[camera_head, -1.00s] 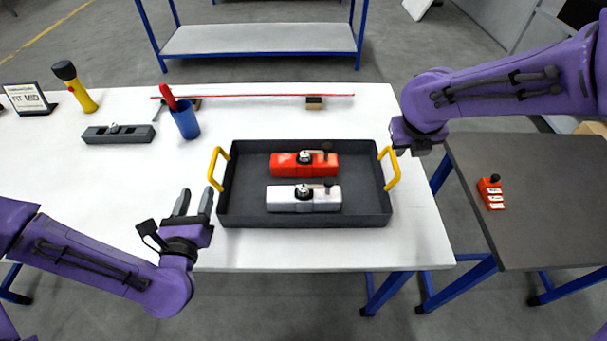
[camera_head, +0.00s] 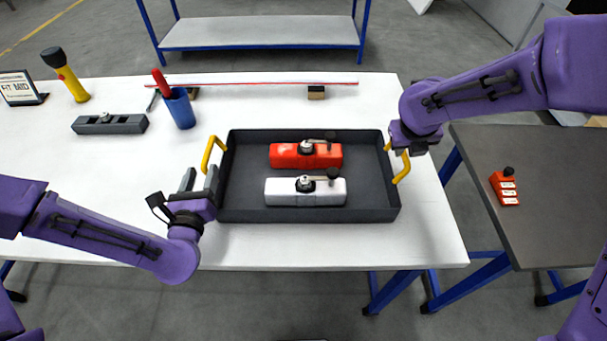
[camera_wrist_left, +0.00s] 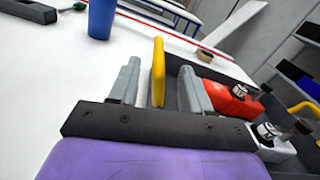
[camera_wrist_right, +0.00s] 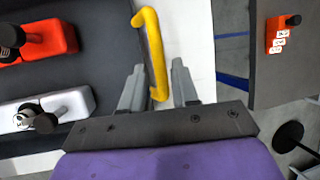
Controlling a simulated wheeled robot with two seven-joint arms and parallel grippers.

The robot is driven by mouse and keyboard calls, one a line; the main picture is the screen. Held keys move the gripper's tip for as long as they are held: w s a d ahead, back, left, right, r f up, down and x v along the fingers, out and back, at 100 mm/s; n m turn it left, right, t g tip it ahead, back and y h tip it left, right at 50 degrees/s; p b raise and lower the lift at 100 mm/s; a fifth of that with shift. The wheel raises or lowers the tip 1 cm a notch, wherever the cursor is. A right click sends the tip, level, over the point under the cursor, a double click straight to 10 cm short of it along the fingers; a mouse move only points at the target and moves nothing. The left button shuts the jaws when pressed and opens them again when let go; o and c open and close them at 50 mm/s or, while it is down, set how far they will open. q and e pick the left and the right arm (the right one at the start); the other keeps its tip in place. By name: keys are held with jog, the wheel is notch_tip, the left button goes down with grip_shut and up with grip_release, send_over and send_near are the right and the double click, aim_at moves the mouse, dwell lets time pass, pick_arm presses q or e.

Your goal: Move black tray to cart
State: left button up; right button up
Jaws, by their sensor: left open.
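The black tray (camera_head: 235,185) lies on the white table and holds a red block (camera_head: 285,155) and a white block (camera_head: 325,192), each with a lever on top. It has a yellow handle at each end. My left gripper (camera_head: 200,180) is open at the left handle (camera_head: 208,155); in the left wrist view that handle (camera_wrist_left: 158,72) stands between the fingers (camera_wrist_left: 158,88). My right gripper (camera_head: 404,152) is at the right handle (camera_head: 404,168). In the right wrist view its fingers (camera_wrist_right: 158,85) are apart, with the handle (camera_wrist_right: 154,45) between them.
A dark-topped table with blue legs (camera_head: 540,180) stands to the right and bears a small red block (camera_head: 505,188). The white table (camera_head: 100,190) also holds a blue cup (camera_head: 180,108), a flashlight (camera_head: 65,75), a grey block (camera_head: 110,124) and a sign (camera_head: 18,90).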

aim_at(204, 163)
pick_arm(q)
jog(key=w, duration=0.6)
jog(key=shift+w+d, duration=0.1)
jog(key=shift+w, duration=0.1)
pick_arm(e)
jog(key=x, duration=0.6)
jog(key=shift+w+f, duration=0.2)
pick_arm(q)
jog(key=c, duration=0.7)
pick_arm(e)
grip_shut()
pick_arm(q)
grip_shut()
pick_arm(e)
jog(key=shift+r, duration=0.15)
